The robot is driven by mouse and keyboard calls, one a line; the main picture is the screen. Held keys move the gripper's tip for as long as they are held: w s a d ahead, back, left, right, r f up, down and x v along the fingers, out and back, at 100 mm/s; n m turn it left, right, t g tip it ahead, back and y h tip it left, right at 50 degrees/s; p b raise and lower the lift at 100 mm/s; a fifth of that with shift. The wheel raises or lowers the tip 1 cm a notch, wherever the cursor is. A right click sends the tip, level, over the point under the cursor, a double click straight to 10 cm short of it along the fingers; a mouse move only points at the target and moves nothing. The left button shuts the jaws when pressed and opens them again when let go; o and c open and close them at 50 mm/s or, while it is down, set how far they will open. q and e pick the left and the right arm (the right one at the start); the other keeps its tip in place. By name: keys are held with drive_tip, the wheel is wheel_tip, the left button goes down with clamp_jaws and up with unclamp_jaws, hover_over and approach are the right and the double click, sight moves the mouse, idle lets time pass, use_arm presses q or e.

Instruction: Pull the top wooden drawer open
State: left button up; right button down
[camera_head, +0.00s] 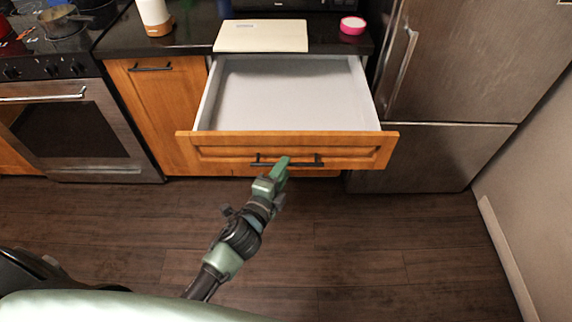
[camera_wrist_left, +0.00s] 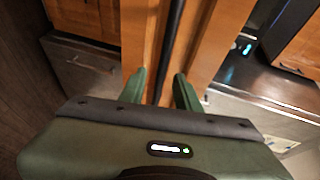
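The top wooden drawer (camera_head: 225,146) is pulled far out in the head view, its white inside (camera_head: 290,92) showing empty. Its dark bar handle (camera_head: 305,162) runs across the orange-brown front. My left gripper (camera_head: 281,166) is at the middle of the handle. In the left wrist view, the green fingers of my left gripper (camera_wrist_left: 160,88) are spread, with the dark handle (camera_wrist_left: 174,45) running between them. Wood shows between the fingers and the bar, so the gripper looks open. Whether a finger touches the bar is unclear. My right gripper is not in view.
A stove with an oven (camera_head: 80,125) stands on the left, and a steel fridge (camera_head: 455,80) on the right. A pale flat box (camera_head: 262,36), a white canister (camera_head: 154,15) and a pink container (camera_head: 352,25) sit on the counter. The wooden floor (camera_head: 350,250) before the drawer is clear.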

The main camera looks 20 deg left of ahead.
use_arm(q)
drive_tip(key=v, duration=0.5)
idle(0.4)
drive_tip(key=s+a+f+n+g, duration=0.1)
drive_tip(key=s+f+n+g, duration=0.3)
drive_tip(key=f, duration=0.6)
drive_tip(key=s+a+f+n+g+y, duration=0.1)
drive_tip(key=s+f, duration=0.4)
drive_tip(key=f, duration=0.6)
drive_tip(key=s+a+f+n+g, duration=0.25)
drive_tip(key=s+f, duration=0.25)
drive_tip(key=f, duration=0.5)
drive_tip(key=s+a+f+n+g, duration=0.1)
drive_tip(key=s+f+n+g, duration=0.1)
drive_tip(key=s+f, duration=0.3)
drive_tip(key=s+a+f+n+g, duration=0.1)
drive_tip(key=s+f, duration=0.4)
drive_tip(key=s, duration=0.7)
drive_tip(key=s+a+f+n+g+y, duration=0.1)
drive_tip(key=s+f+n+g, duration=0.3)
drive_tip(key=s, duration=0.5)
drive_tip(key=shift+s+f+n, duration=0.3)
drive_tip(key=shift+f+n, duration=0.25)
drive_tip(key=shift+n, duration=0.2)
